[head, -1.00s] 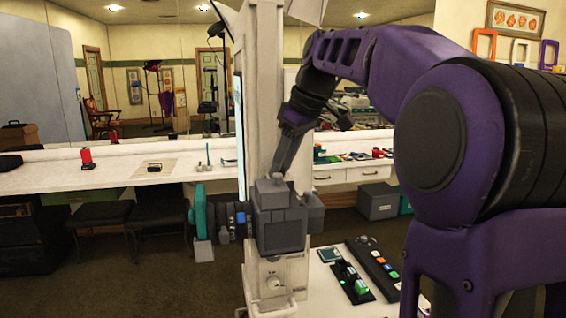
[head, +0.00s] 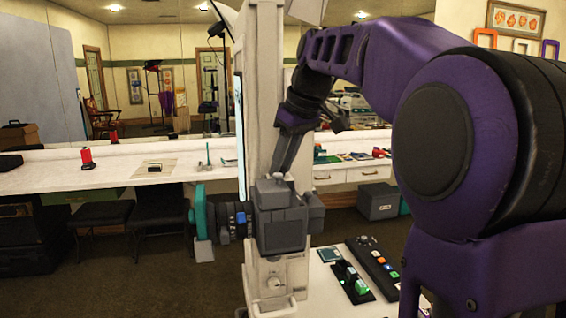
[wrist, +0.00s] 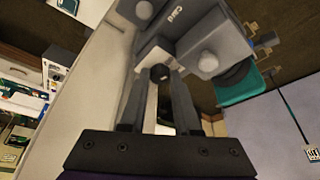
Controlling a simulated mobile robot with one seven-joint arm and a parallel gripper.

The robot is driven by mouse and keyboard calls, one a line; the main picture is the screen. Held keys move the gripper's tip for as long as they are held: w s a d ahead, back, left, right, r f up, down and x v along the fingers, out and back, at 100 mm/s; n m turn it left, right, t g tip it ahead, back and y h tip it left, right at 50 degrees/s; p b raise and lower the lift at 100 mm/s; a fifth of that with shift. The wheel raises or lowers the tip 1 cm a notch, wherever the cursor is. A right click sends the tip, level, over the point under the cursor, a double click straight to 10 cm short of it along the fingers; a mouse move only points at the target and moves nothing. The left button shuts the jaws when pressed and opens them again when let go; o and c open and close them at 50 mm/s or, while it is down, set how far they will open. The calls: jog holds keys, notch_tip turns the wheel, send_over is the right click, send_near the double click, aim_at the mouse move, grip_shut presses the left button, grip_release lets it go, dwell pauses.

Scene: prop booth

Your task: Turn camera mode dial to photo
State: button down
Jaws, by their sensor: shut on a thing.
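The grey box camera (head: 283,230) is mounted on the front of a pale upright column in the head view. Its grey top and rounded knobs also show close up in the wrist view (wrist: 225,40). My gripper (wrist: 160,78) reaches down to the camera's top and is shut on a small pale block with a dark round part, which looks like the mode dial (wrist: 153,52). The fingers hide part of it, and I cannot read any mark on it. In the head view, the piece at my fingertips (head: 277,177) is too small to tell its setting.
The pale column (head: 263,95) rises directly behind the camera. A teal part with a lens-like barrel (head: 236,218) sticks out to its left. A button panel (head: 375,262) lies on the white surface at lower right. A long white counter (head: 120,172) runs along the back.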

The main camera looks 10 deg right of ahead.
jog(key=m, duration=0.1)
jog(key=m+h, duration=0.1)
jog(key=m, duration=0.1)
jog(key=m+h, duration=0.1)
jog(key=m, duration=0.1)
jog(key=shift+s+a+t, duration=0.1)
jog(key=shift+a+t, duration=0.15)
jog(key=shift+t, duration=0.05)
jog(key=shift+a+m+h, duration=0.15)
jog(key=shift+m+h, duration=0.65)
jog(key=shift+m, duration=1.3)
jog(key=c, duration=0.9)
grip_release()
jog(key=shift+r, duration=0.1)
jog(key=v, duration=1.7)
jog(key=shift+a+r, duration=0.1)
jog(key=shift+a, duration=0.05)
